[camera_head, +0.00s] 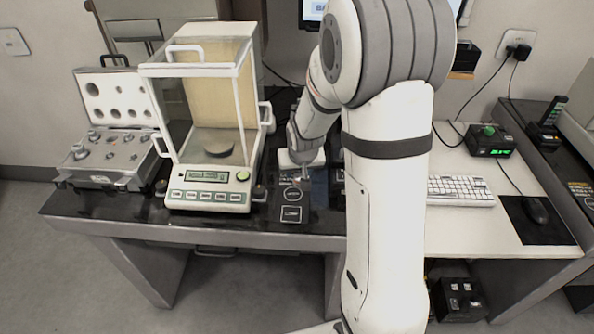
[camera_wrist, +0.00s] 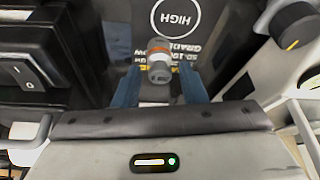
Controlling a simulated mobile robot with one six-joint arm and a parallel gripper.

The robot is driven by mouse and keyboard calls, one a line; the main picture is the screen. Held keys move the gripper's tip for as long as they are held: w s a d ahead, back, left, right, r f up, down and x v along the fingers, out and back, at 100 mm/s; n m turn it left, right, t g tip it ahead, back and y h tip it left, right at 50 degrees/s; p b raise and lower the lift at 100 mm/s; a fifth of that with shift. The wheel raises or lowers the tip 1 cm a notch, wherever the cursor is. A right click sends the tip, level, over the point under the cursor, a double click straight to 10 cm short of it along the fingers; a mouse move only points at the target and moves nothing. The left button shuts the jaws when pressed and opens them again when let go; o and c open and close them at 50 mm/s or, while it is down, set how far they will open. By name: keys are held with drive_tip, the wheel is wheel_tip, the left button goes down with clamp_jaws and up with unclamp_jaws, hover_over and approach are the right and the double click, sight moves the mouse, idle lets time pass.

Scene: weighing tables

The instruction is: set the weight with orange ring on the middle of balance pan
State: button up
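The weight with orange ring (camera_wrist: 158,64) is a small grey metal cylinder with an orange band near its top. In the wrist view it stands on a dark printed surface between the two blue fingers of my gripper (camera_wrist: 161,78). The fingers are apart, with a gap on each side of the weight. In the head view my gripper (camera_head: 304,172) is low over the dark mat right of the balance; the weight is too small to make out clearly there.
An open case of weights (camera_head: 103,152) stands left of the balance. The dark labelled mat (camera_head: 293,206) lies right of it. A black switch box (camera_wrist: 32,62) is close at the left in the wrist view. A keyboard (camera_head: 461,190) lies on the right table.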

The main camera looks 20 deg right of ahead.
drive_tip(key=shift+o, duration=0.4)
drive_tip(key=shift+r, duration=0.15)
drive_tip(key=shift+r, duration=0.2)
drive_tip(key=v, duration=1.2)
drive_tip(key=s+r+g, duration=0.1)
drive_tip(key=s+r, duration=0.1)
drive_tip(key=s, duration=0.7)
drive_tip(key=s+a+r+n+g, duration=0.1)
drive_tip(key=s+r, duration=0.1)
drive_tip(key=s, duration=0.8)
drive_tip(key=shift+s+p, duration=0.2)
drive_tip(key=shift+p, duration=0.15)
drive_tip(key=shift+a, duration=0.15)
drive_tip(key=shift+r+p, duration=0.35)
drive_tip(key=shift+p, duration=0.05)
drive_tip(key=shift+c, duration=0.6)
drive_tip(key=shift+f, duration=0.1)
drive_tip(key=shift+c, duration=0.2)
